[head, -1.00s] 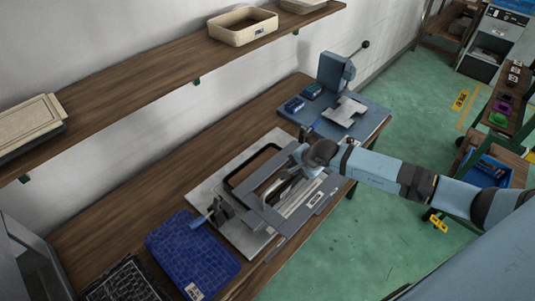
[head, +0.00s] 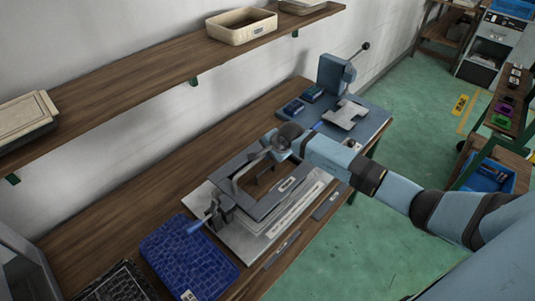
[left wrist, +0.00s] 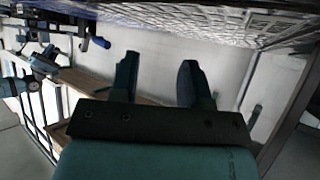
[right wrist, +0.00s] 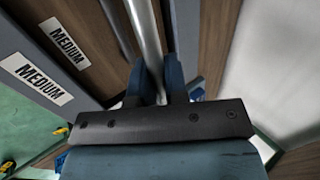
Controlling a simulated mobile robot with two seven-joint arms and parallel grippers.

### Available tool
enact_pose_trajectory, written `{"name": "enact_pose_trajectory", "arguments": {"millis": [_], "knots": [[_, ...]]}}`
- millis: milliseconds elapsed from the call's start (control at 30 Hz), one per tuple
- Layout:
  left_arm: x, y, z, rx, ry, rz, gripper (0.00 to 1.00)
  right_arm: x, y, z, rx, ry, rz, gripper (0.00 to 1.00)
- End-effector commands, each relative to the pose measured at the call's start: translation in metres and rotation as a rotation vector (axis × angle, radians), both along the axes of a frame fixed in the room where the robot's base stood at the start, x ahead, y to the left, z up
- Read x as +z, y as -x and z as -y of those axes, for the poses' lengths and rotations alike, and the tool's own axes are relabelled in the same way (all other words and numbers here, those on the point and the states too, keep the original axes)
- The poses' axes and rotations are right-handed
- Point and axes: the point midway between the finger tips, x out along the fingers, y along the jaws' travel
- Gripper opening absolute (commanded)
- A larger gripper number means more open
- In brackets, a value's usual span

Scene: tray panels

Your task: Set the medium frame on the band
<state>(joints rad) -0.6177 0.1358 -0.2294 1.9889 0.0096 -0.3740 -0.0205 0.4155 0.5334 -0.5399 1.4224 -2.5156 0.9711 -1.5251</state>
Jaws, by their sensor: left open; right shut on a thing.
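My right gripper (head: 272,147) is shut on the metal bar handle (right wrist: 143,25) of a dark grey frame (head: 262,206). The frame hangs over the pale plate on the bench, with a white label on its front side. The right wrist view shows two MEDIUM labels, one on the frame and one lower down. A pale band (head: 308,200) runs along the front of the plate, beside the frame's front edge. I cannot tell whether the frame touches the plate. My left gripper (left wrist: 158,78) is open and empty, outside the head view.
A blue textured pad (head: 185,255) lies at the left of the bench. A clamp with a blue handle (head: 198,224) stands at the plate's left end. A lever press (head: 336,75) stands at the back right. A shelf (head: 150,85) with trays overhangs the bench.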

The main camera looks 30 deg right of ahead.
Motion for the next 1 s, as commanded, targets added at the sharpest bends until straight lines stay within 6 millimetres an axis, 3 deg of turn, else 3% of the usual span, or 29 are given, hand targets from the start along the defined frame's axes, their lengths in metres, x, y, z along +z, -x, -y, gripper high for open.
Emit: {"name": "enact_pose_trajectory", "arguments": {"millis": [633, 667, 767, 1000], "knots": [[-0.012, 0.0, 0.003, -0.004, 0.004, 0.0, 0.43, -0.011, 0.0, 0.0, 0.0, -0.002, 0.0, 0.0], [-0.012, 0.0, 0.003, -0.004, 0.004, 0.0, 0.43, -0.012, 0.001, -0.001, 0.0, -0.001, -0.001, 0.16], [-0.011, -0.001, 0.003, -0.006, 0.004, 0.001, 0.43, -0.012, 0.001, 0.0, 0.0, -0.001, 0.0, 0.39], [-0.011, -0.001, 0.002, -0.006, 0.003, 0.002, 0.43, -0.012, 0.001, -0.001, 0.001, -0.001, 0.0, 0.4]]}}
